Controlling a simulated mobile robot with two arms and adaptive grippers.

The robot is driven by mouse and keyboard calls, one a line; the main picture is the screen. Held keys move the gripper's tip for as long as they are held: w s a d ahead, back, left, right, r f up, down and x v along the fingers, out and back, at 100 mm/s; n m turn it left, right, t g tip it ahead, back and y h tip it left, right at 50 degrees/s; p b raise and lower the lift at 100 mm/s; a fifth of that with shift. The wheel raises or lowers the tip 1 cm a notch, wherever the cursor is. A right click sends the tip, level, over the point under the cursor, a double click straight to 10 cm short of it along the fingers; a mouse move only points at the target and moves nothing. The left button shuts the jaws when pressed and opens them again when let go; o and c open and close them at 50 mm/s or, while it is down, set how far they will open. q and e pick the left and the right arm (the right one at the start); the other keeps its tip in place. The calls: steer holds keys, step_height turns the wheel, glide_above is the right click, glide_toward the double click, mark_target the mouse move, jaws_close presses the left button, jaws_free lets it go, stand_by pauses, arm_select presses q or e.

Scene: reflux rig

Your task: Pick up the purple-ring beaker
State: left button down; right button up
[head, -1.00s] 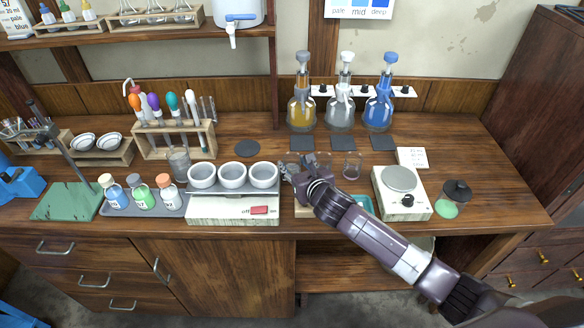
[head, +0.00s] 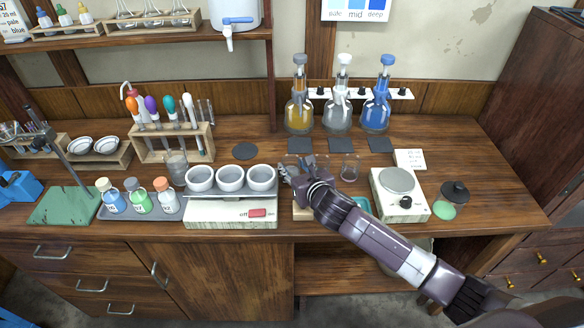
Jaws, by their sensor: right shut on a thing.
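My right gripper (head: 292,172) is over the front middle of the bench, just right of the three white cups. It is shut on a small clear glass thing whose rim shows just behind the jaws, taken to be the purple-ring beaker (head: 308,160). My wrist hides most of it, and I cannot make out a purple ring or whether it is clear of the bench. A second clear beaker (head: 349,168) stands upright to the right, apart from the jaws. My left gripper is not in view.
A white scale (head: 232,213) bearing three white cups (head: 231,178) stands close left. A hotplate (head: 397,182) is to the right. Three stoppered bottles (head: 338,108) stand behind, with dark square pads (head: 341,145) before them. Another glass beaker (head: 177,163) stands by the tube rack (head: 176,145).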

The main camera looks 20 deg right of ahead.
steer(key=a+r+v, duration=0.1)
steer(key=v, duration=1.3)
steer(key=shift+d+r+b, duration=0.3)
steer(key=shift+d+b, duration=0.15)
steer(key=shift+r, duration=0.1)
